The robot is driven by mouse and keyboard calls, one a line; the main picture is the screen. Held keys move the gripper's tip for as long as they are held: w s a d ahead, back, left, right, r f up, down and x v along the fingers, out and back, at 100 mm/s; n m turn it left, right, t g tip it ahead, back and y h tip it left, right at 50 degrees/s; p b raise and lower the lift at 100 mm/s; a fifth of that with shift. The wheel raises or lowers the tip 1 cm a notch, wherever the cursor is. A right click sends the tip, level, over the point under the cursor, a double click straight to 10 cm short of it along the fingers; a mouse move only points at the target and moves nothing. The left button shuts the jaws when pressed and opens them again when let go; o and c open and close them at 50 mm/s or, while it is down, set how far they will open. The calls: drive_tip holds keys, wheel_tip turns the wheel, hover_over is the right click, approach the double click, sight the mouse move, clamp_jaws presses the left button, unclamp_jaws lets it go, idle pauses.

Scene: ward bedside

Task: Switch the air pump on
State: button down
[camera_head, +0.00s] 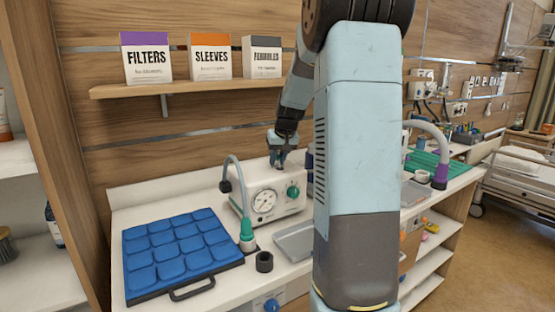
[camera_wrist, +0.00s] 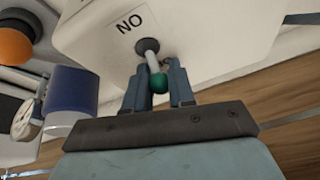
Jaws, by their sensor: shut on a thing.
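The air pump (camera_head: 283,208) is a cream box with a round gauge (camera_head: 264,201) and a green knob (camera_head: 293,191) on its front. It stands on the white counter. My gripper (camera_head: 278,160) is at the top of the pump, pointing down. In the wrist view a short metal toggle lever with a green ball tip (camera_wrist: 159,83) rises from a dark round collar on the pump casing (camera_wrist: 200,35). My gripper's fingers (camera_wrist: 159,88) are shut on this lever near its tip. A label in the wrist view appears as "NO", beside the collar.
A grey hose (camera_head: 236,176) with a green end arcs at the pump's left. A blue padded tray (camera_head: 180,250), a small black ring (camera_head: 264,262) and a grey metal tray (camera_head: 294,241) are close by. A shelf (camera_head: 195,87) with three boxes is above. My arm hides the counter's middle.

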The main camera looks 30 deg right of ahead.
sight(279, 162)
drive_tip(key=shift+s+r+t, duration=0.1)
drive_tip(key=shift+s+t, duration=0.2)
drive_tip(key=shift+t, duration=0.4)
drive_tip(key=shift+s+t, duration=0.35)
drive_tip(key=shift+t, duration=0.65)
drive_tip(key=shift+s+t, duration=0.3)
drive_tip(key=shift+t, duration=0.6)
drive_tip(key=shift+s+t, duration=0.35)
drive_tip(key=shift+t, duration=0.65)
drive_tip(key=shift+s+f+t, duration=0.2)
drive_tip(key=shift+s+t, duration=0.1)
drive_tip(key=shift+t, duration=0.6)
drive_tip(key=shift+s+t, duration=0.15)
drive_tip(key=shift+t, duration=0.25)
drive_tip(key=c, duration=1.3)
unclamp_jaws()
drive_tip(key=shift+s+r, duration=0.1)
drive_tip(key=shift+s, duration=0.05)
drive_tip(key=v, duration=1.3)
drive_tip(key=shift+s+d, duration=0.2)
